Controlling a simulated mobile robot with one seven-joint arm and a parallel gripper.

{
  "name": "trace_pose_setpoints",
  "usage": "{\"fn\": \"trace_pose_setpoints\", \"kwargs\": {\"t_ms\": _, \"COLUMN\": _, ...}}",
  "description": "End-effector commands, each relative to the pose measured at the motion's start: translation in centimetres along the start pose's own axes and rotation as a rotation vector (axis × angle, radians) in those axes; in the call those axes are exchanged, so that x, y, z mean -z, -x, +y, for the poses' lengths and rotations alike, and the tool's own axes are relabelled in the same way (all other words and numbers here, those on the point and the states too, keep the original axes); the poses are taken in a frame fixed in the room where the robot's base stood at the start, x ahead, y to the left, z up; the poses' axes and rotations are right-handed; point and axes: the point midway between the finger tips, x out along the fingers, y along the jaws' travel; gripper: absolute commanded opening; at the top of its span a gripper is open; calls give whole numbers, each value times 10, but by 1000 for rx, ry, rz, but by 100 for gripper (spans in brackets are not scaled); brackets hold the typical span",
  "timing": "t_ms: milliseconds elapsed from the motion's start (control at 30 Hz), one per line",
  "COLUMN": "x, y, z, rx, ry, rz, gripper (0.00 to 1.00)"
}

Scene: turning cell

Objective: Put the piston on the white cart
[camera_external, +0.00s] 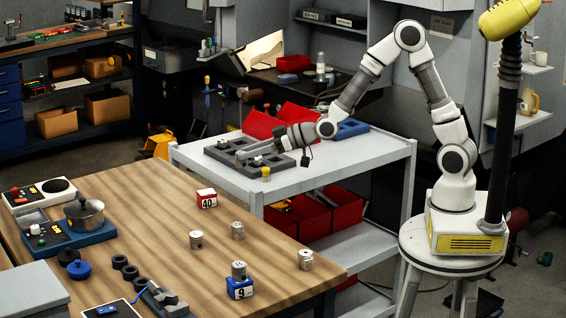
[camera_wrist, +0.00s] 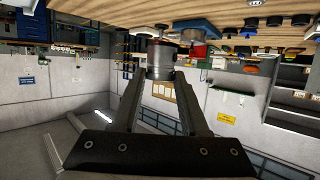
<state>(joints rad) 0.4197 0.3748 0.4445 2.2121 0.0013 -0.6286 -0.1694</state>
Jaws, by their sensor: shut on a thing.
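The white cart (camera_external: 372,150) stands right of the wooden table, with its top shelf at about table height. My gripper (camera_external: 244,156) reaches in from the right, low over the left part of the cart top, close to a dark grey tray with recesses (camera_external: 219,154). In the wrist view my gripper (camera_wrist: 160,75) is shut on a grey metal cylinder, the piston (camera_wrist: 160,56), between its fingertips. In the external view the held piston is too small to tell from the fingers. Whether it touches the tray or cart cannot be told.
Similar metal cylinders (camera_external: 196,239) stand on the wooden table (camera_external: 135,205), one on a blue block marked 9 (camera_external: 239,289). Red bins (camera_external: 262,124) and a blue tray (camera_external: 351,129) sit on the cart. A small brass piece (camera_external: 265,173) is near its front edge. The cart's right side is clear.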

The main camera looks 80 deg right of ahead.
Motion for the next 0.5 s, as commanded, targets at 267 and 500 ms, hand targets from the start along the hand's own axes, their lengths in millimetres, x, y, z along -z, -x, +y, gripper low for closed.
{"fn": "trace_pose_setpoints", "kwargs": {"t_ms": 267, "x": -2, "y": -26, "z": 10, "rx": 124, "ry": 47, "rz": 2, "gripper": 0}}
{"fn": "trace_pose_setpoints", "kwargs": {"t_ms": 500, "x": -11, "y": -41, "z": 25, "rx": 216, "ry": 78, "rz": 1, "gripper": 0}}
